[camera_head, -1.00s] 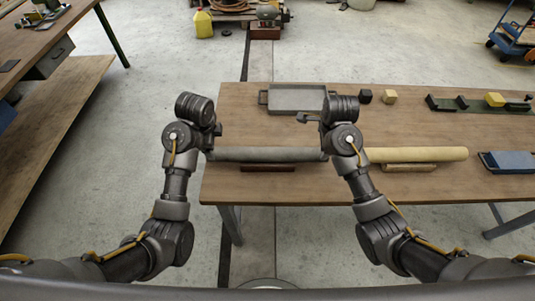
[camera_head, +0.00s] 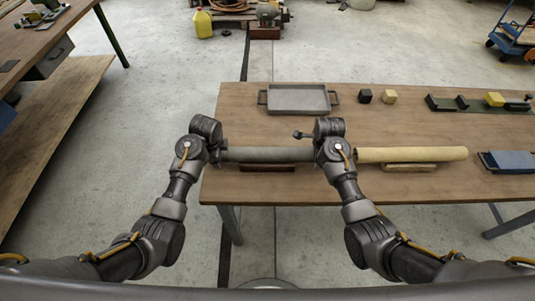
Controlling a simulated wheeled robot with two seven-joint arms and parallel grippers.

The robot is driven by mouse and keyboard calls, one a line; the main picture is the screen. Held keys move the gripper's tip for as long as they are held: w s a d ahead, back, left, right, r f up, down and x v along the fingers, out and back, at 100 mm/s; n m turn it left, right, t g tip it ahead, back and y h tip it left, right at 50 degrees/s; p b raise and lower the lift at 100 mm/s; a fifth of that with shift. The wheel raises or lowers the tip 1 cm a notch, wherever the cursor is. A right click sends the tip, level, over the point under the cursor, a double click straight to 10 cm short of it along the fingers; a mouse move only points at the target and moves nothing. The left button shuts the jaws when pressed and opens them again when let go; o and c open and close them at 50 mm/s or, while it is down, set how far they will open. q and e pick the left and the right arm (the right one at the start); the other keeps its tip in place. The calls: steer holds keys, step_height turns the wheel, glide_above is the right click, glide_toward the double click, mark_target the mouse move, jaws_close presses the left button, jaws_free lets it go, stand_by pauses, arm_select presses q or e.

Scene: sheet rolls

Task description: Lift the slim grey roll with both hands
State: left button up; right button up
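The slim grey roll (camera_head: 267,155) lies across a reddish-brown support (camera_head: 267,168) near the front edge of the wooden table. My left gripper (camera_head: 221,146) is at the roll's left end, mostly hidden behind my own wrist. My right gripper (camera_head: 302,135) is near the roll's right end, with its tip showing just above the roll's far edge. I cannot tell whether either gripper touches the roll or how far the fingers are apart.
A cream roll (camera_head: 411,154) lies on a wooden support to the right. A grey tray (camera_head: 298,88) stands behind the grey roll. The table (camera_head: 330,190) is clear in front.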

arm_select(q)
steer(key=shift+c, duration=0.3)
arm_select(e)
steer(key=shift+c, duration=0.3)
arm_select(q)
jaws_close()
arm_select(e)
jaws_close()
arm_select(q)
steer(key=shift+r, duration=0.1)
arm_select(e)
steer(key=shift+r, duration=0.1)
